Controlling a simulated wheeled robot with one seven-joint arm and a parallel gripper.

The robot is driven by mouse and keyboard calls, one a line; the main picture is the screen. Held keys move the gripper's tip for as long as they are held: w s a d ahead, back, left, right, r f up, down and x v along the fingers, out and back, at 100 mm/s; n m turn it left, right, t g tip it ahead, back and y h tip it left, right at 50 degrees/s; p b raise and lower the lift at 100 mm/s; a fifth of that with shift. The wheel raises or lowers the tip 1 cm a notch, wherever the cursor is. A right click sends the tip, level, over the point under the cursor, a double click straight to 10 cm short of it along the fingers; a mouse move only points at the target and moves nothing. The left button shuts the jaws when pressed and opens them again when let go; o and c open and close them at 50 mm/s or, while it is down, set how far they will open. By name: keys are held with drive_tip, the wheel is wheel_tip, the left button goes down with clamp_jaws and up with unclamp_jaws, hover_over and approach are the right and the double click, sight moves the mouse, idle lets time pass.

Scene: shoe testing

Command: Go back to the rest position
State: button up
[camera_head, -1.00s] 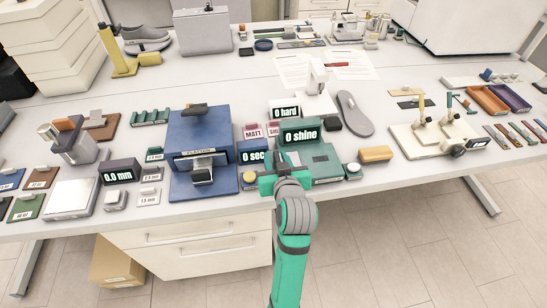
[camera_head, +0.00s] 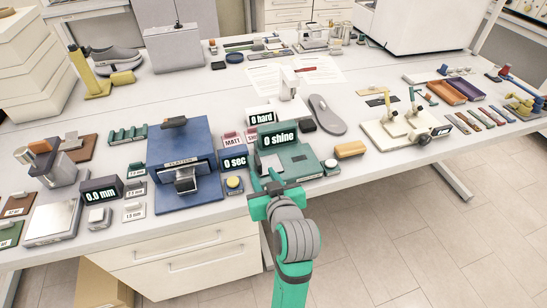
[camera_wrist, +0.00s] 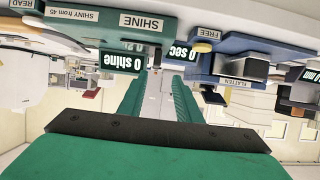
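My gripper (camera_head: 268,182) is just off the front edge of the bench, in front of the green shine tester (camera_head: 300,160) and to the right of the yellow button (camera_head: 233,183). It is open and empty. In the wrist view, a gap shows between its two teal fingers (camera_wrist: 158,82), with nothing held between them. The wrist picture appears upside down. It shows the "0 shine" display (camera_wrist: 122,62) and the "0 sec" display (camera_wrist: 180,53) beyond the fingers.
The white bench (camera_head: 380,180) is crowded near its front edge. The blue flattening press (camera_head: 180,145) stands left of my gripper. A grey sole (camera_head: 325,113) and a tan block (camera_head: 350,149) lie to the right. Open floor (camera_head: 400,240) lies in front of the bench at right.

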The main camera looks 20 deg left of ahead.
drive_tip(key=s+d+f+m+t+h, duration=0.2)
drive_tip(key=s+d+f+m, duration=0.1)
drive_tip(key=s+d+f, duration=0.4)
drive_tip(key=s+d+f+m+t+h, duration=0.1)
drive_tip(key=s+d+f+m+h, duration=0.3)
drive_tip(key=f, duration=0.5)
drive_tip(key=s+d+h, duration=0.1)
drive_tip(key=s+d, duration=0.2)
drive_tip(key=s, duration=0.8)
drive_tip(key=s+d+r+t, duration=0.1)
drive_tip(key=s+d, duration=0.3)
drive_tip(key=s, duration=0.7)
drive_tip(key=shift+s+d+t+h, duration=0.25)
drive_tip(key=shift+d+t+h, duration=0.05)
drive_tip(key=shift+h, duration=0.1)
